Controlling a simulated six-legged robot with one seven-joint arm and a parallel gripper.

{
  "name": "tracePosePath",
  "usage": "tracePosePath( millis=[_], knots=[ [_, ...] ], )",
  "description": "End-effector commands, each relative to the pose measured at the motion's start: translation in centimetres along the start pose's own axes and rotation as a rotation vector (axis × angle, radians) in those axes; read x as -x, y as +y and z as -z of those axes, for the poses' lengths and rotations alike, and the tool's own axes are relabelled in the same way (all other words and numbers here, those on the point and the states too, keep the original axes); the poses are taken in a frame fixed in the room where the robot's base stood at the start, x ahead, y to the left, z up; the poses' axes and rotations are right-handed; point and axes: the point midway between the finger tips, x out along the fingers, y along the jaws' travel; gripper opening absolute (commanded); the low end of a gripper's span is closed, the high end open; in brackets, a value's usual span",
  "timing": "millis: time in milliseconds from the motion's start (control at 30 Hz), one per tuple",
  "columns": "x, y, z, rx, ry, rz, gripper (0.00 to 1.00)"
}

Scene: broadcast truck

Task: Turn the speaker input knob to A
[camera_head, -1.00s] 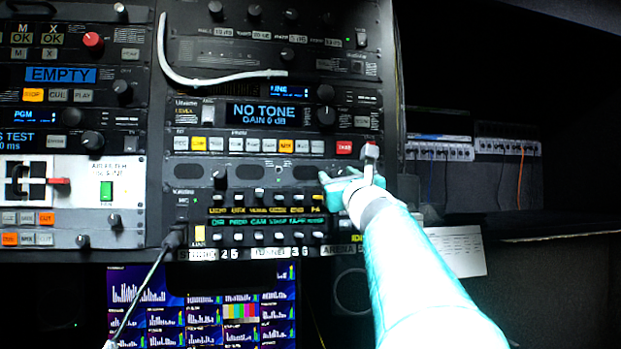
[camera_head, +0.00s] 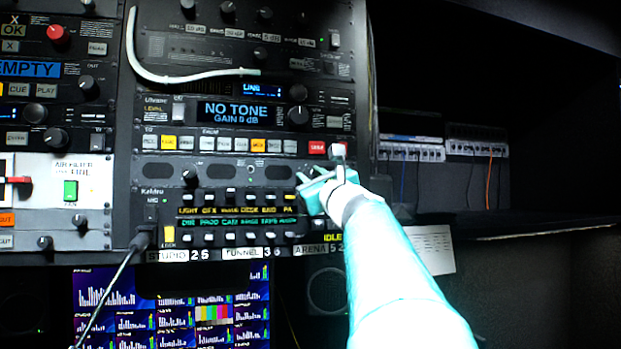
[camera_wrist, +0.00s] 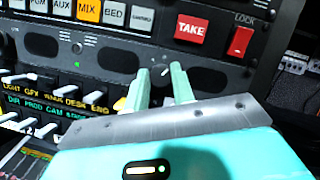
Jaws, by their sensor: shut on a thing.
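The speaker input knob (camera_wrist: 165,71) shows in the wrist view as a small dark knob with a white mark, on the dark speaker panel below the red TAKE button. My gripper (camera_wrist: 166,82) is shut on it, with one pale green finger on each side. The fingers hide most of the knob, and I cannot read its position letters. In the head view my gripper (camera_head: 311,178) is at the right end of the speaker panel (camera_head: 220,172), and the knob is hidden behind it.
The red TAKE button (camera_wrist: 191,29) and red LOCK switch (camera_wrist: 240,41) are close above my gripper. A row of small toggle switches (camera_head: 235,210) lies below left. Another knob (camera_head: 190,177) is at the panel's left.

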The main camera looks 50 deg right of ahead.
Motion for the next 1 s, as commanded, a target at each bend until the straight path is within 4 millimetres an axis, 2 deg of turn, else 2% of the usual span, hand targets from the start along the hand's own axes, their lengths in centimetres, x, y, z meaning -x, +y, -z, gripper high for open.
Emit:
tracePosePath(
  millis=[1000],
  knots=[
    [-0.08, -0.49, -0.11, 0.887, -0.027, -0.364, 0.02]
  ],
)
